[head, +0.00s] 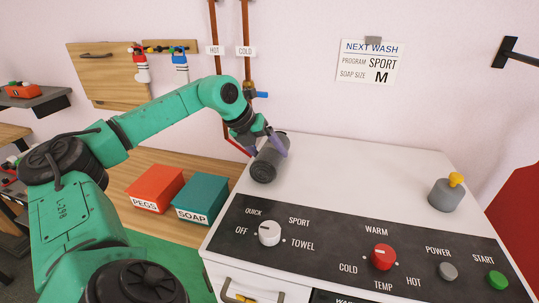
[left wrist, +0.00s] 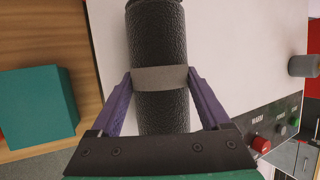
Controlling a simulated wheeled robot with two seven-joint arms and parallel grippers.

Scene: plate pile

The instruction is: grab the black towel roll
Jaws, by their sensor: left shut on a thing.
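The black towel roll (head: 265,166) lies on the white top of the washing machine (head: 340,165), near its left edge. It is dark and cylindrical with a grey band. In the left wrist view the roll (left wrist: 157,38) runs up the picture, with the band (left wrist: 160,78) between the fingers. My left gripper (head: 268,146) is shut on the roll, with its purple fingers on either side; they also show in the left wrist view (left wrist: 160,82). I cannot tell whether the roll touches the top. My right gripper is in neither view.
A red PEGS box (head: 155,188) and a teal SOAP box (head: 201,198) stand on the wooden counter to the left. A grey container with a yellow knob (head: 445,195) stands at the right of the machine top. The middle of the top is clear. Pipes (head: 247,50) run down the wall behind.

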